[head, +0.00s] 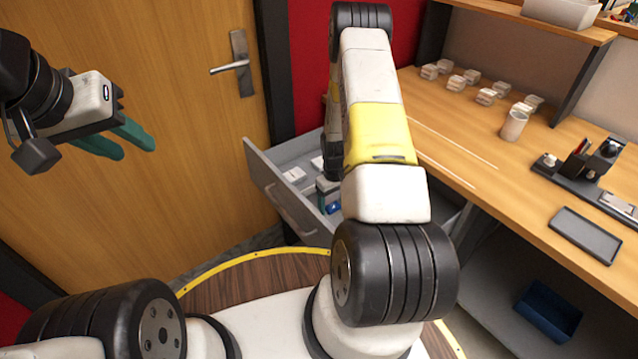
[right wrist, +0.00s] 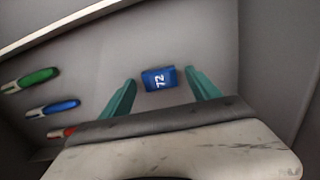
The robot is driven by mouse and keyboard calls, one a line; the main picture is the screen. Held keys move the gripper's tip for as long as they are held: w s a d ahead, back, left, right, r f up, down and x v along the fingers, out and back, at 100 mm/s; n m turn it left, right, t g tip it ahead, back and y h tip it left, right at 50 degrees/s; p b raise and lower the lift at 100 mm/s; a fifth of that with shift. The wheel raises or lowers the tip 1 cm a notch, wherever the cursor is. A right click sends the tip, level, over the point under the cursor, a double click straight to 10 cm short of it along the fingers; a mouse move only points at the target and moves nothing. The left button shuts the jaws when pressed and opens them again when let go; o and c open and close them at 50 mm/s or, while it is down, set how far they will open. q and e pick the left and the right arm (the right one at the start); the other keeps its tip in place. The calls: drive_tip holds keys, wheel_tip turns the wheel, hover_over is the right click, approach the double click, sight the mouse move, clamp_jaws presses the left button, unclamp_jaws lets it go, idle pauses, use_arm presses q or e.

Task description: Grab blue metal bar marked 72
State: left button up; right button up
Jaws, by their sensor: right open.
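The blue metal bar marked 72 (right wrist: 160,79) lies on the grey floor of the open drawer in the right wrist view. Its white number is turned sideways. My right gripper (right wrist: 161,80) is open, with its two green fingers on either side of the bar and a gap to each. Whether the fingertips are down at the bar's height I cannot tell. In the head view my right gripper is mostly hidden behind my own arm, inside the drawer (head: 270,185). My left gripper (head: 137,151) is open and empty, raised in front of the wooden door.
Green (right wrist: 30,79), blue (right wrist: 53,108) and red (right wrist: 60,132) markers lie left of the bar. Drawer walls close in around the right gripper. The wooden desk (head: 480,140) is to the right, with small containers and a black tray (head: 585,235).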

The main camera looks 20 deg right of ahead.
drive_tip(key=shift+r, duration=0.1)
drive_tip(key=c, duration=1.5)
